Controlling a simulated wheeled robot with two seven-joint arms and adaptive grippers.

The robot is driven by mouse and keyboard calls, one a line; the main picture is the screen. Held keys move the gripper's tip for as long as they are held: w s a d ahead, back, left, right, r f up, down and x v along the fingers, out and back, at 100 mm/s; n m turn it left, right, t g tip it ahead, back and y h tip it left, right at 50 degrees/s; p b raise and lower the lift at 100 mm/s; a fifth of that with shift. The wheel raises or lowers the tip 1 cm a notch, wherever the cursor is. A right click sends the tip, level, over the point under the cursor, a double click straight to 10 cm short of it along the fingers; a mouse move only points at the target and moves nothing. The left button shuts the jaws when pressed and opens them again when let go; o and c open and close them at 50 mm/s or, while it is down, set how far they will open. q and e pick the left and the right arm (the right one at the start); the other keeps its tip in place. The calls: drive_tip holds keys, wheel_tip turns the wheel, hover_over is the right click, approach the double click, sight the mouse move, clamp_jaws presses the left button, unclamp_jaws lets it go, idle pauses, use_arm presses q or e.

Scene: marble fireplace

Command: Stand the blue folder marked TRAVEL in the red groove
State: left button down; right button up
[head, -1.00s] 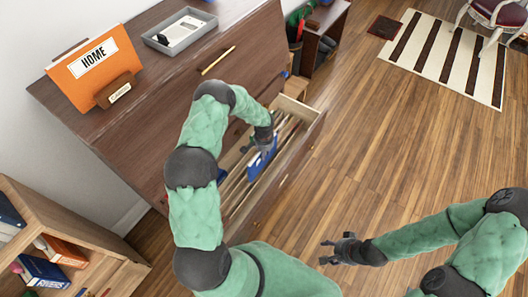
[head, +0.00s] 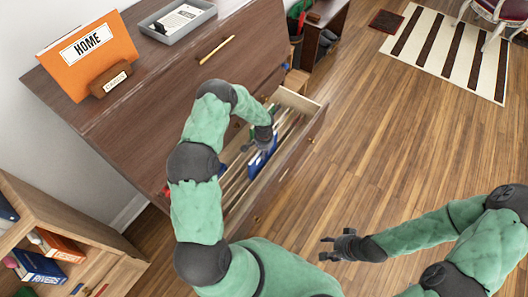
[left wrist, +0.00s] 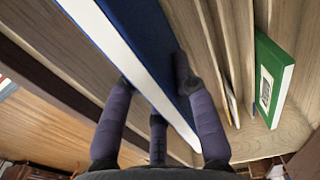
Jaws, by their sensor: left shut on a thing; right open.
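A blue folder (head: 262,160) stands in the open drawer (head: 240,207) of the wooden cabinet; its label is not readable. My left gripper (head: 262,142) reaches down into the drawer and is shut on this folder. In the left wrist view the blue folder (left wrist: 152,32), with a white edge, runs between the fingers of the left gripper (left wrist: 152,85), beside wooden dividers. I cannot make out a red groove among the slots. My right gripper (head: 335,245) is open and empty above the floor, clear of the drawer.
A green folder (left wrist: 272,80) stands in the drawer to the right in the left wrist view. An orange HOME folder (head: 110,45) in a wooden holder and a grey tray (head: 178,36) are on the cabinet top. A bookshelf (head: 60,220) is at lower left.

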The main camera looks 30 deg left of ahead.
sight(264, 164)
use_arm(q)
drive_tip(key=shift+f+b, duration=0.2)
drive_tip(key=shift+b, duration=0.1)
idle(0.4)
drive_tip(key=shift+f+b, duration=0.3)
drive_tip(key=shift+f, duration=0.05)
drive_tip(key=shift+f+b, duration=3)
drive_tip(key=shift+f, duration=0.25)
idle(0.4)
drive_tip(key=c, duration=0.9)
unclamp_jaws()
drive_tip(key=shift+c, duration=0.2)
drive_tip(key=shift+r, duration=0.1)
wheel_tip(264, 164, up, 9)
drive_tip(key=p, duration=0.5)
drive_tip(key=shift+p, duration=0.4)
